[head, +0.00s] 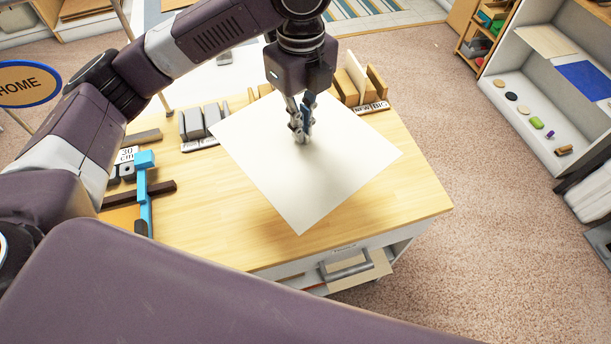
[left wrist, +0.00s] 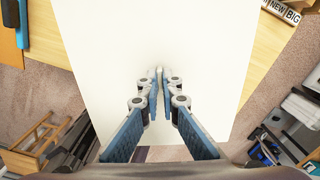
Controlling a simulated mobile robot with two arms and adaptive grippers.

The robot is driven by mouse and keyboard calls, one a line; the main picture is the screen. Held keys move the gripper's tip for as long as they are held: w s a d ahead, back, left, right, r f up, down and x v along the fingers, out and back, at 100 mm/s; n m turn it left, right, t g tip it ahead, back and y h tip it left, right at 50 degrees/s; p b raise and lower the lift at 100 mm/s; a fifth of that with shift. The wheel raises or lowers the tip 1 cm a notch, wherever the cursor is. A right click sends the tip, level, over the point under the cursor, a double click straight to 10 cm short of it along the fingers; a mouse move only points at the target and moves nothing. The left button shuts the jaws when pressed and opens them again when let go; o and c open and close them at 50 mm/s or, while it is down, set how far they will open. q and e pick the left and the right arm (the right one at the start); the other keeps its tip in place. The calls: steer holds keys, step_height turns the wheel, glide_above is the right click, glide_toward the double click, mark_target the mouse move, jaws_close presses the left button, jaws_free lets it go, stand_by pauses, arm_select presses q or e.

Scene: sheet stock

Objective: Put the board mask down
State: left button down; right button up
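The board mask, which I take to be the cream square sheet (head: 330,180), is over the wooden worktable (head: 415,195) with one corner pointing to the front. A soft shadow on the wood beside it suggests it is held a little above the top. My left gripper (head: 302,138) points down at the sheet's middle. In the left wrist view the sheet (left wrist: 105,55) fills the centre, and the fingertips of my left gripper (left wrist: 159,74) are close together on a small pale part at it. The grip point itself is mostly hidden. My right gripper is not in view.
Grey blocks (head: 195,123) and wooden pieces (head: 360,85) in labelled holders line the table's back. A blue tool (head: 146,190) and a dark strip (head: 160,189) lie at the left. Bare wood shows around the sheet.

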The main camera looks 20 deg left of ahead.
mark_target(298, 148)
arm_select(q)
steer(key=f, duration=0.3)
steer(key=s+f, duration=0.1)
steer(key=f, duration=0.1)
steer(key=shift+a+f, duration=0.2)
steer(key=shift+a, duration=0.05)
steer(key=f+p, duration=0.1)
steer(key=f, duration=0.8)
steer(key=shift+w+f, duration=0.1)
steer(key=shift+w, duration=0.1)
steer(key=shift+f+p, duration=0.3)
steer(key=shift+f, duration=0.4)
step_height(298, 148, down, 4)
steer(key=shift+d+r, duration=0.1)
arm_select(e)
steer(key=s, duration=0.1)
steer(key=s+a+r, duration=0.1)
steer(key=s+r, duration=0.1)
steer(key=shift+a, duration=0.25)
